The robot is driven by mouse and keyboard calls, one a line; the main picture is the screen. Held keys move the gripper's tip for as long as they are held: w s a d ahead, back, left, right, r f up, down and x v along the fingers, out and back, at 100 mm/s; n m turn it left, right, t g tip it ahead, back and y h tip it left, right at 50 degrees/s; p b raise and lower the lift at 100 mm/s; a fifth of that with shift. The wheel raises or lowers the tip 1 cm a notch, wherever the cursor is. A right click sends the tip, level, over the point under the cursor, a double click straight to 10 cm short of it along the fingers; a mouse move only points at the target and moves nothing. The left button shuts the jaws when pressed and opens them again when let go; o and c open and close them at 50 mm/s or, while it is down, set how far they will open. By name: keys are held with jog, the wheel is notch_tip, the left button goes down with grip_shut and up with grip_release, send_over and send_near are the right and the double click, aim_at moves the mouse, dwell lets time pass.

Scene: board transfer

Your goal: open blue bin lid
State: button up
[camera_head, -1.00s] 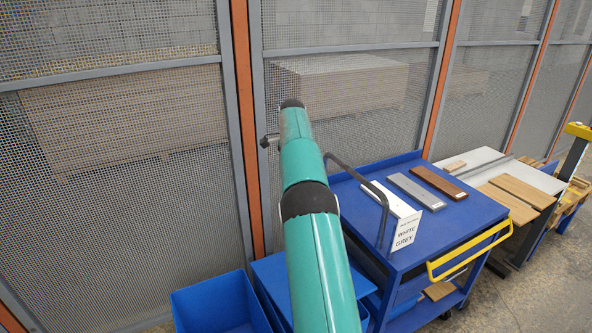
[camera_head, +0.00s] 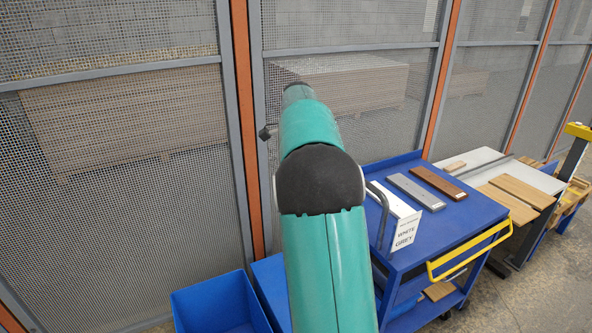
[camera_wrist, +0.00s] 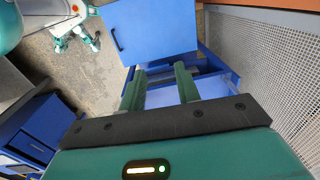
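In the head view, an open blue bin (camera_head: 215,303) stands at the lower left. A second blue bin (camera_head: 266,279) beside it has a flat blue top, mostly hidden behind my arm. In the wrist view, a blue panel (camera_wrist: 155,28) with a black handle (camera_wrist: 116,40) on its left edge fills the top centre; it looks like the lid. My gripper (camera_wrist: 158,84) has its two green fingers apart, with nothing gripped between them. The fingertips lie just below the panel in the picture; contact cannot be told. The head view does not show my gripper.
A blue cart (camera_head: 447,220) with white, grey and brown boards, a label card (camera_head: 405,232) and a yellow handle (camera_head: 470,252) stands right of my arm. A work table (camera_head: 510,195) with wooden boards is farther right. A mesh fence (camera_head: 130,150) runs behind everything.

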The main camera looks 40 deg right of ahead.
jog(key=shift+s+a+r, duration=0.1)
jog(key=shift+s+a, duration=0.05)
jog(key=shift+s, duration=0.1)
dwell(0.4)
jog(key=s+a+r+n+t, duration=0.1)
jog(key=s+a+r+n, duration=0.15)
jog(key=a, duration=0.45)
jog(key=s+a+r+n+t, duration=0.1)
jog(key=s+a+r+n, duration=0.1)
jog(key=s+a+n, duration=0.35)
jog(key=s+a+r+n+t, duration=0.1)
jog(key=s+a+r+n, duration=0.1)
jog(key=a, duration=0.6)
jog(key=s+a+f+n+t, duration=0.1)
jog(key=s+a+f+n, duration=0.2)
jog(key=s+a+n, duration=0.2)
jog(key=s+a+f+n+t, duration=0.1)
jog(key=s+a+f+n, duration=0.3)
jog(key=s+a, duration=0.4)
jog(key=shift+s+a+f+n, duration=0.2)
jog(key=shift+s+n, duration=0.6)
jog(key=shift+s, duration=0.25)
